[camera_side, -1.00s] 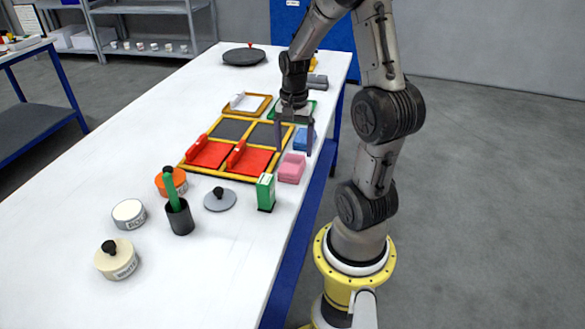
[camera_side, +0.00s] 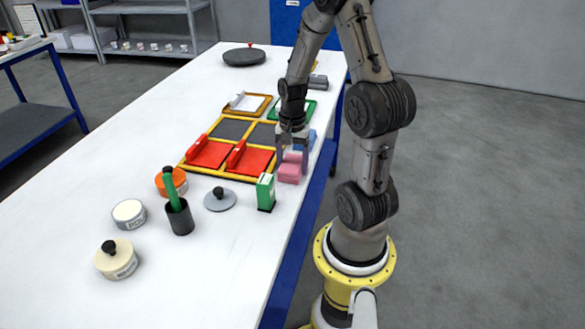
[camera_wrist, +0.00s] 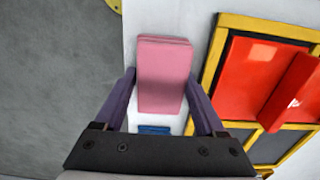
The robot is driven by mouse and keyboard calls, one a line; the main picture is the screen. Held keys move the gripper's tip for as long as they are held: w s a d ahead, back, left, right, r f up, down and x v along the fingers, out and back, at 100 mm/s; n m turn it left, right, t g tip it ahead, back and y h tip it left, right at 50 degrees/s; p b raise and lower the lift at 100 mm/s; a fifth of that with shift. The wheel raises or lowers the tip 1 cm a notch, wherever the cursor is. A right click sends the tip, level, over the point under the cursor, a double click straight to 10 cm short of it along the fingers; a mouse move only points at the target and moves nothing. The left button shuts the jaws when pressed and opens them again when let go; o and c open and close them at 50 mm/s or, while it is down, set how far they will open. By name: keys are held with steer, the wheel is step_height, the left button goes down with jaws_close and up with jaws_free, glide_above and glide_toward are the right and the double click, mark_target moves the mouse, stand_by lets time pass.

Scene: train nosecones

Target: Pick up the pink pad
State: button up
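The pink pad (camera_side: 291,169) is a small stepped block on the white table near its right edge, beside the yellow-framed tray. In the wrist view the pink pad (camera_wrist: 163,75) lies between the two purple fingers. My gripper (camera_side: 292,170) is down around the pad in the side view. I cannot tell exactly how low the fingertips are against the pad.
A blue pad (camera_side: 308,140) sits just behind my gripper. The yellow-framed tray (camera_side: 225,176) with red plates (camera_side: 208,154) is close on the left. A green box (camera_side: 265,192) stands in front. The table edge is close on the right.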

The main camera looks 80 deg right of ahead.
mark_target(292, 162)
steer(key=c, duration=0.7)
steer(key=shift+r, duration=0.45)
step_height(292, 162, up, 2)
steer(key=shift+r, duration=0.15)
steer(key=s+a+r, duration=0.1)
steer(key=a+r, duration=0.1)
steer(key=r, duration=0.1)
steer(key=s+a+r, duration=0.1)
steer(key=r, duration=0.1)
steer(key=shift+s, duration=0.35)
steer(key=s+a+r, duration=0.1)
steer(key=s+a, duration=0.1)
steer(key=s+a+r, duration=0.2)
steer(key=a, duration=0.1)
steer(key=s+a+r, duration=0.1)
steer(key=s+a, duration=0.1)
steer(key=shift+s+a+r, duration=0.3)
steer(key=shift+r, duration=0.1)
